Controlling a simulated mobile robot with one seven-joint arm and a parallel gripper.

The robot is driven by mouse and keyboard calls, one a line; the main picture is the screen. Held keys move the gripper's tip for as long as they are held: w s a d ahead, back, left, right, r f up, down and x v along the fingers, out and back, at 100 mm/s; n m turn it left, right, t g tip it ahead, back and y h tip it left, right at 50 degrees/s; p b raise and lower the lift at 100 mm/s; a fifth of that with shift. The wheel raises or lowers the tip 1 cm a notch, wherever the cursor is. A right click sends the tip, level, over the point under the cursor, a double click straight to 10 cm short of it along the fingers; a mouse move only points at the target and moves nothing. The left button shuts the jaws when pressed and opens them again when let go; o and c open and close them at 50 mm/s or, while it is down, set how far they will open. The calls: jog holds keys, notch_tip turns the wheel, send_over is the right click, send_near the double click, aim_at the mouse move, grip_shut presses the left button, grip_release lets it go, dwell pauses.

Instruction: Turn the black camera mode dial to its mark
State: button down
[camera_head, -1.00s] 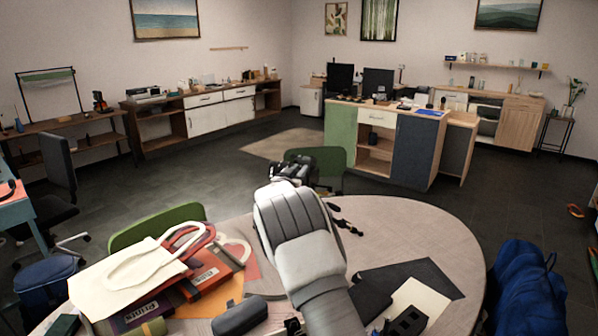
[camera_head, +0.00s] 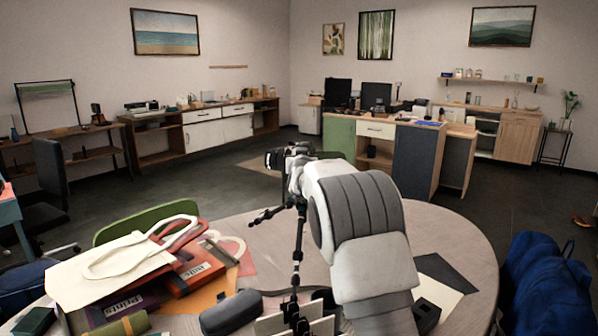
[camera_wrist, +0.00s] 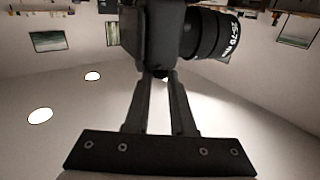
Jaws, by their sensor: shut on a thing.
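The black camera (camera_head: 274,159) sits on a black tripod (camera_head: 298,225) on the round table, left of my arm's end in the head view. In the wrist view the dark camera body (camera_wrist: 160,38) fills the top centre, with its black lens (camera_wrist: 212,35), marked with white lettering, at its right. My gripper (camera_wrist: 161,78) reaches up to the camera body, its two fingers a small gap apart. It also shows at the camera in the head view (camera_head: 298,160). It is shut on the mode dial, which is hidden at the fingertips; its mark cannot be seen.
The round table (camera_head: 455,225) holds a cream tote bag (camera_head: 120,262), books, a dark case (camera_head: 231,312) and dark and cream sheets at right. A green chair (camera_head: 145,222) stands behind it. A blue bag (camera_head: 545,285) is at the right.

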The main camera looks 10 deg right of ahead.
jog(key=n+y, duration=0.1)
jog(key=y, duration=0.1)
jog(key=d+n+y+b, duration=0.1)
jog(key=y, duration=0.1)
jog(key=shift+r+n+y, duration=0.2)
jog(key=shift+n+y, duration=0.2)
jog(key=shift+p, duration=0.45)
jog(key=shift+f+n+y+p, duration=0.1)
jog(key=shift+n+y+p, duration=0.5)
jog(key=shift+y+p, duration=0.5)
jog(key=shift+f, duration=0.1)
jog(key=c, duration=0.8)
grip_release()
jog(key=shift+o, duration=0.2)
jog(key=shift+a+f+h+b, duration=0.15)
jog(key=shift+h+b, duration=0.35)
jog(key=shift+b, duration=0.3)
